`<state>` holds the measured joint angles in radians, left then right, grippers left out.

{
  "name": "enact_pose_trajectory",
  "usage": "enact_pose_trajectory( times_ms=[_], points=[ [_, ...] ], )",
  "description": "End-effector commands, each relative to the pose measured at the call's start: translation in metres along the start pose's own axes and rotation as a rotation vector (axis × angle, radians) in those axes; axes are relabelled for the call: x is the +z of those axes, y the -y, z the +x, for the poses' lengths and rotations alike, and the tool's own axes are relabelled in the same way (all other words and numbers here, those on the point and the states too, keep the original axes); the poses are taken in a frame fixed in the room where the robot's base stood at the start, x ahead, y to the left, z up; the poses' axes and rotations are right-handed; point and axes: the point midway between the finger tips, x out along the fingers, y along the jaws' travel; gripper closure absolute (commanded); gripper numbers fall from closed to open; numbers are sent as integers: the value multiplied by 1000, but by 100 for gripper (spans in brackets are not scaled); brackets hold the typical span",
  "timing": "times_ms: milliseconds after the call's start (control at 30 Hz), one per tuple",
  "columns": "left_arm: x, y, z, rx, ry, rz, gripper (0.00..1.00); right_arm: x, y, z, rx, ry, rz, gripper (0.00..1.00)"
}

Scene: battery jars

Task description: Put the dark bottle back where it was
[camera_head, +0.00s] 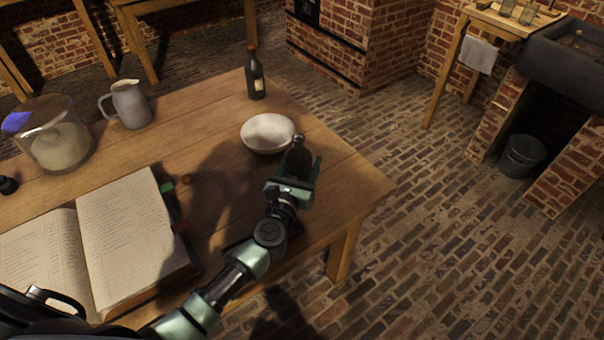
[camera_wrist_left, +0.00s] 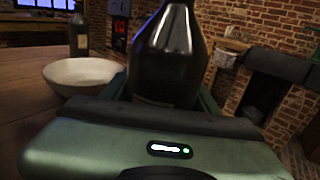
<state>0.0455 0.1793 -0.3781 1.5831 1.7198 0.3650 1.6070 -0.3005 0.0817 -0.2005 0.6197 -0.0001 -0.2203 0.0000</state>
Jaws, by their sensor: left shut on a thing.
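My left gripper (camera_head: 300,172) is shut on a dark bottle (camera_head: 298,153) near the right edge of the wooden table. In the left wrist view this bottle (camera_wrist_left: 168,55) stands upright between the fingers, its lower part hidden by the gripper (camera_wrist_left: 165,100). I cannot tell whether its base touches the table. A second dark bottle with a pale label (camera_head: 256,80) stands upright at the table's far corner; it also shows in the left wrist view (camera_wrist_left: 78,36). My right gripper is not in view.
A white bowl (camera_head: 266,133) sits just left of the held bottle. The wooden table (camera_head: 340,183) also carries a grey jug (camera_head: 130,105), a glass jar (camera_head: 58,140) and an open book (camera_head: 125,230). Bare tabletop shows between the jug and the second bottle.

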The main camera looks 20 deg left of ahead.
Motion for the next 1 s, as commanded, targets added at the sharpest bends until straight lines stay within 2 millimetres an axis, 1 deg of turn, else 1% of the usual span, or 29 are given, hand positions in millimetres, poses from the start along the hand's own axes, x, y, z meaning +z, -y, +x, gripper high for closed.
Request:
enact_pose_trajectory(
  times_ms=[33, 133, 200, 467, 600, 633, 667, 700, 1000],
  points=[
    [-14, 0, 0, -1, 0, 3, 100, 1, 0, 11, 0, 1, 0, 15],
    [-24, 0, 0, -1, 1, 2, 100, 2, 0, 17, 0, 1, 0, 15],
    [-27, 0, 0, 0, 1, 2, 100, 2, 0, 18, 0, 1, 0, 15],
    [-26, 0, 0, 0, 2, -1, 100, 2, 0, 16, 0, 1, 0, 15],
    [-30, 0, 0, 0, 1, -1, 100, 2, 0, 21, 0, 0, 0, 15],
    [-31, 0, 0, 0, -1, 0, 38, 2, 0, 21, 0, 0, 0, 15],
    [-30, 0, 0, 0, -1, 0, 29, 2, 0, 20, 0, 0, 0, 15],
    [-30, 0, 0, 0, -1, 0, 19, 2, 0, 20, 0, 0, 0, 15],
    [-30, 0, 0, 0, -1, 0, 19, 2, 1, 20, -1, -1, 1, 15]
  ],
)
